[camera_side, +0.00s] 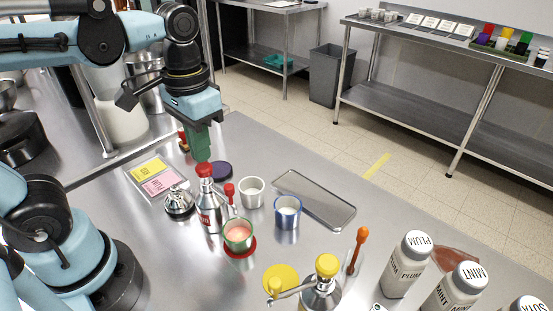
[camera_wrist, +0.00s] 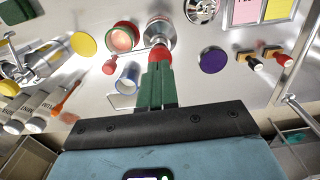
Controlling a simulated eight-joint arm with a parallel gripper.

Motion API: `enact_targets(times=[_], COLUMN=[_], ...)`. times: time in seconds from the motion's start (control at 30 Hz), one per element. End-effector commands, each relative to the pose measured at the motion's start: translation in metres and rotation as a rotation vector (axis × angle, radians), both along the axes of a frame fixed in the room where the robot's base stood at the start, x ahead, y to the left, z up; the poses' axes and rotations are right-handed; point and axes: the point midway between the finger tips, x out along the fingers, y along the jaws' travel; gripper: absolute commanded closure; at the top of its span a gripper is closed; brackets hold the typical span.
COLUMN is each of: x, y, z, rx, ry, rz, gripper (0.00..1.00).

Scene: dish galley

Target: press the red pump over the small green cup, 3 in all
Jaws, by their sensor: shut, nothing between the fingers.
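The red pump (camera_side: 209,214) is a silver bottle with a red cap, upright on the steel counter; its red cap also shows in the wrist view (camera_wrist: 160,52). My gripper (camera_side: 202,158) is shut and empty, pointing down with its green fingertips right at the top of the cap. I cannot tell whether they touch it. The small green cup (camera_side: 226,238) stands beside the pump on a red disc (camera_side: 239,253) and holds pinkish contents. It also shows in the wrist view (camera_wrist: 136,34).
A white cup (camera_side: 251,193), a blue-rimmed cup (camera_side: 287,214) and a metal tray (camera_side: 318,200) stand to the right. A yellow-capped pump (camera_side: 322,292) and labelled bottles (camera_side: 405,268) are in front. A purple disc (camera_side: 222,170) lies behind the red pump.

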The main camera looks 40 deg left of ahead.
Motion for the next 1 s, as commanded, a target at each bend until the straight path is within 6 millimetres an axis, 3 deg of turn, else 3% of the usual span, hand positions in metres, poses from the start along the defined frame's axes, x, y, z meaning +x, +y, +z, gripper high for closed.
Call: enact_targets(times=[1.0], x=[0.0], y=[0.0], z=[-0.029], rx=[0.0], ry=[0.0], rz=[0.0], gripper=[1.0])
